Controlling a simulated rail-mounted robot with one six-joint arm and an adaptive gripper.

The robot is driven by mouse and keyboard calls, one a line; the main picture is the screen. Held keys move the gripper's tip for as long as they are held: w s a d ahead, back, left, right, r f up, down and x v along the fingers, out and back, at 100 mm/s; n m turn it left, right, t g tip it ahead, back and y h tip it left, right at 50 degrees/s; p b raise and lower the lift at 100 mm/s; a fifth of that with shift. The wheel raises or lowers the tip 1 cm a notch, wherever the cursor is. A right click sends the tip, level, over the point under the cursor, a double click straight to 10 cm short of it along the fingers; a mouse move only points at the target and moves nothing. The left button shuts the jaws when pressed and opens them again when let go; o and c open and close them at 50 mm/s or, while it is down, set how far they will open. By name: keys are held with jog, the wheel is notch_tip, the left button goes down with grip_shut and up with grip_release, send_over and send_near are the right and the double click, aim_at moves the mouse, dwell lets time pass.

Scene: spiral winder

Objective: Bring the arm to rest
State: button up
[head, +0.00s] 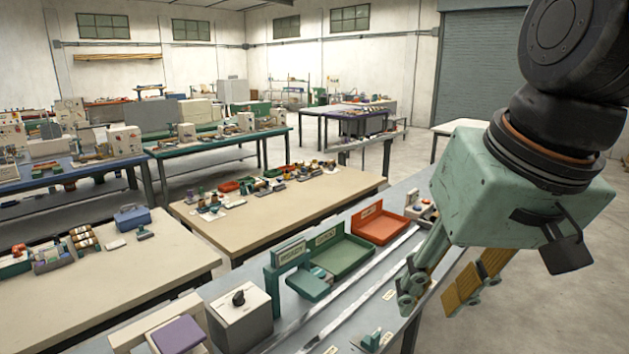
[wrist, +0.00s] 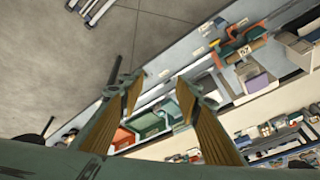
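My gripper (head: 432,297) has a green body and hangs at the right of the head view, above the right edge of the long grey workbench (head: 338,300). In the wrist view my gripper (wrist: 158,88) shows two yellow ribbed fingers standing well apart, with nothing between them. The gripper is open and tilted, and its fingers appear clear of the bench.
On the grey bench stand a red tray (head: 380,226), a green tray (head: 342,254), a teal stand (head: 290,268) and a white box with a black knob (head: 241,312). Cream tables (head: 285,210) lie to the left. Open concrete floor (head: 560,295) is at the right.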

jog(key=s+d+f+b, duration=0.1)
jog(key=s+d+f, duration=0.1)
jog(key=s, duration=0.3)
jog(key=s+d+f+h+b, duration=0.1)
jog(key=s+d+f, duration=0.1)
jog(key=s, duration=0.4)
jog(key=shift+d+f, duration=0.25)
jog(key=shift+d, duration=0.45)
